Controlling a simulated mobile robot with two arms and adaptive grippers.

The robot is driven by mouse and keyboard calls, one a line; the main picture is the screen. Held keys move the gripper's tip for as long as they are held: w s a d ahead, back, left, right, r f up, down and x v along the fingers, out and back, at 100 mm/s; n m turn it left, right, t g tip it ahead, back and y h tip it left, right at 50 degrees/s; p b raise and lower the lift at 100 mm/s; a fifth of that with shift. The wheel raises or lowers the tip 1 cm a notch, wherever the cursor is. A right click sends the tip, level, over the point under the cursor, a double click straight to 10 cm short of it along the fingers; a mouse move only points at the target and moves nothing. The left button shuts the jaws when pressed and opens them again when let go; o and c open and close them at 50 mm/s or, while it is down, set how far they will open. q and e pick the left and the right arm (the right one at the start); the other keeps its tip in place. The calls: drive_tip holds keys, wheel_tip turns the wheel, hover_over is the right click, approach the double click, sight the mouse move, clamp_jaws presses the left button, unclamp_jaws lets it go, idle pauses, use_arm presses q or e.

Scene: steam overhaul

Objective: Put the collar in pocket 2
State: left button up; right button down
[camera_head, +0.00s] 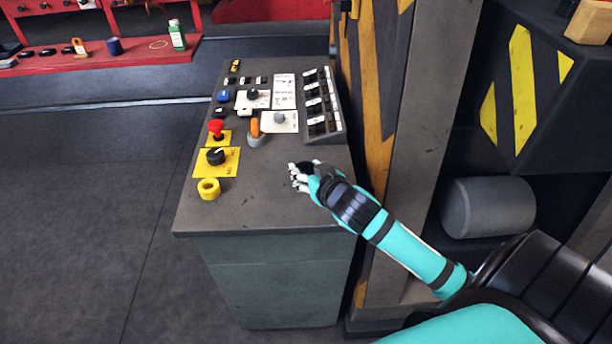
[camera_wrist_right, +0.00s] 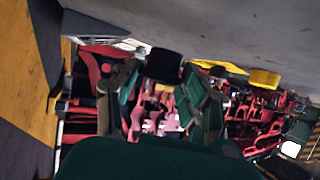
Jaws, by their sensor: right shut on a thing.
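My right gripper (camera_head: 299,176) is just above the near right part of the grey console top (camera_head: 262,205). It is shut on a small dark, short cylinder, which shows between the fingers in the right wrist view (camera_wrist_right: 163,65). This may be the collar; its hole does not show, so I cannot tell for sure. I cannot make out a pocket marked 2. My left gripper is not in view.
The console carries a red button (camera_head: 217,127), a black knob (camera_head: 215,156), an orange-topped part (camera_head: 255,128) and a sloped switch panel (camera_head: 322,104). A striped post (camera_head: 372,110) stands close on the right. A red bench (camera_head: 110,52) is far left. The floor left is clear.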

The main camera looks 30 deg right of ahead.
drive_tip(key=shift+w+d, duration=0.1)
drive_tip(key=shift+w, duration=0.3)
drive_tip(key=shift+w+f, duration=0.1)
drive_tip(key=shift+f, duration=1.65)
drive_tip(key=shift+f, duration=0.2)
drive_tip(key=c, duration=0.7)
unclamp_jaws()
